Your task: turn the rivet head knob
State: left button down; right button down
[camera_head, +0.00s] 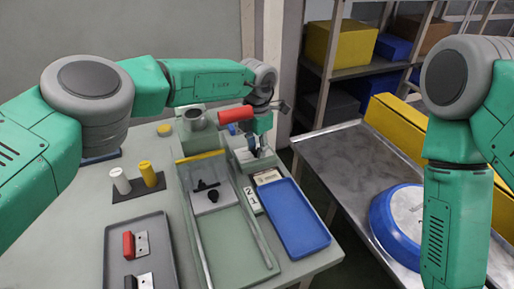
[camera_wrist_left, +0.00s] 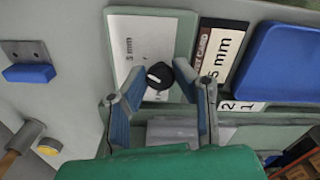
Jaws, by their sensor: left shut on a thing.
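The knob (camera_wrist_left: 160,76) is round and black with a white pointer line, on a pale panel (camera_wrist_left: 135,40) marked "mm" in the left wrist view. My left gripper (camera_wrist_left: 161,76) has its two blue-padded fingers on either side of the knob, closed on it. In the head view my left gripper (camera_head: 256,148) reaches down at the far end of the table, and the knob is hidden there. My right arm comes down at the right edge, with its gripper out of the frame.
A red cylinder (camera_head: 236,114) stands close beside my left wrist. A blue tray (camera_head: 292,222), a grey tray (camera_head: 145,225) and a channel with a yellow end bar (camera_head: 201,156) occupy the table. A metal conveyor (camera_head: 345,160) with a blue-rimmed round pan (camera_head: 384,222) lies right.

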aim_at(257, 149)
pick_arm(q)
jog(key=shift+w, duration=0.1)
dwell(0.4)
jog(key=c, duration=1.3)
grip_release()
jog(key=shift+r, duration=0.35)
notch_tip(257, 149, up, 11)
jog(key=shift+r, duration=0.15)
